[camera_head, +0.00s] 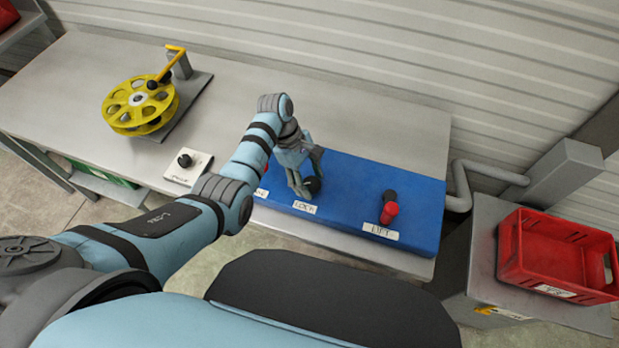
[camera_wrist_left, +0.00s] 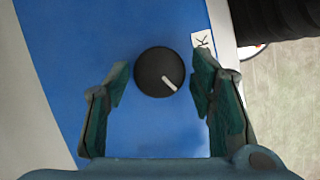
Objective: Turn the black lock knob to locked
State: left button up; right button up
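The black lock knob (camera_head: 312,185) sits on the blue panel (camera_head: 350,185), behind the label "LOCK" (camera_head: 304,207). In the left wrist view the knob (camera_wrist_left: 158,71) is round, with a white pointer line running toward the lower right of the picture. My left gripper (camera_head: 305,188) is over the panel at the knob. In the left wrist view its two fingers (camera_wrist_left: 160,85) stand open on either side of the knob, with blue panel showing in both gaps. The fingers do not touch the knob there. My right gripper is not in view.
A red-and-black lever (camera_head: 389,208) labelled "LIFT" stands right of the knob. A yellow reel (camera_head: 140,105) with a crank and a small white box with a black knob (camera_head: 187,167) are at left. A red crate (camera_head: 555,255) rests on a grey cabinet at right.

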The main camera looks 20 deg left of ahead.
pick_arm(q)
jog(key=c, duration=0.7)
jog(key=shift+c, duration=0.2)
